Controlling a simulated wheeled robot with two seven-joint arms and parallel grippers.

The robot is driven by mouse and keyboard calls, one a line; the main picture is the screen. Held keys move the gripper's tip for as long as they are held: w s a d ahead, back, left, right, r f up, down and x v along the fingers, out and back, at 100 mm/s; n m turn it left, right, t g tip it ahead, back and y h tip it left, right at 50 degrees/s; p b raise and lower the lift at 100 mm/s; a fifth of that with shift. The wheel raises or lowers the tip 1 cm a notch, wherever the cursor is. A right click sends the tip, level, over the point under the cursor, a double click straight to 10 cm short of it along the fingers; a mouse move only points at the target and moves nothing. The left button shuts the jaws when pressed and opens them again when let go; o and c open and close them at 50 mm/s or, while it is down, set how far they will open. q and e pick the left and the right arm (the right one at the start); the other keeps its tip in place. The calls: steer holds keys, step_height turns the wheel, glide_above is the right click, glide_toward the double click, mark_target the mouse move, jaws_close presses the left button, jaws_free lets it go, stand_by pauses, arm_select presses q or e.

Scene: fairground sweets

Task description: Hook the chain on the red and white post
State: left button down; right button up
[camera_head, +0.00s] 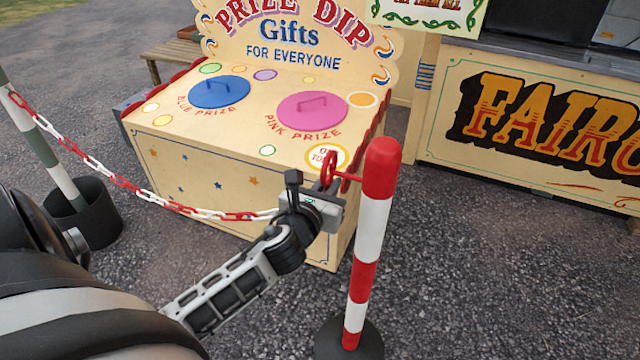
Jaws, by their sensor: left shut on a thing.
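The red and white post (374,220) stands upright right of centre on a dark round base. A red arm with a ring-like end (330,172) sticks out from its upper left side. The red and white chain (150,194) hangs in a sag from a green and white post (42,142) at the left to my left gripper (310,194). The gripper is shut on the chain's end, close to the red arm and just left of the post. The fingers hide the chain's end, so I cannot tell whether it touches the red arm. My right gripper is not in view.
A cream prize box (215,165) with a blue lid (219,92) and a pink lid (312,110) stands right behind the chain and gripper. A fairground stall (440,125) is at the right. Open gravel (490,270) lies right of the post.

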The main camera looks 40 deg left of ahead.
arm_select(q)
steer(key=shift+w+d+f+b, duration=0.2)
steer(key=shift+d+f+b, duration=0.25)
steer(key=shift+d, duration=0.4)
steer(key=shift+w+d+f+b, duration=0.2)
steer(key=shift+d+f+b, duration=0.15)
steer(key=shift+d+f, duration=0.35)
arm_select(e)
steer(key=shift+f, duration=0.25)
arm_select(q)
steer(key=shift+d+r, duration=0.15)
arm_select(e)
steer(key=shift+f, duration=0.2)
arm_select(q)
steer(key=c, duration=1.3)
jaws_free()
steer(key=shift+c, duration=0.2)
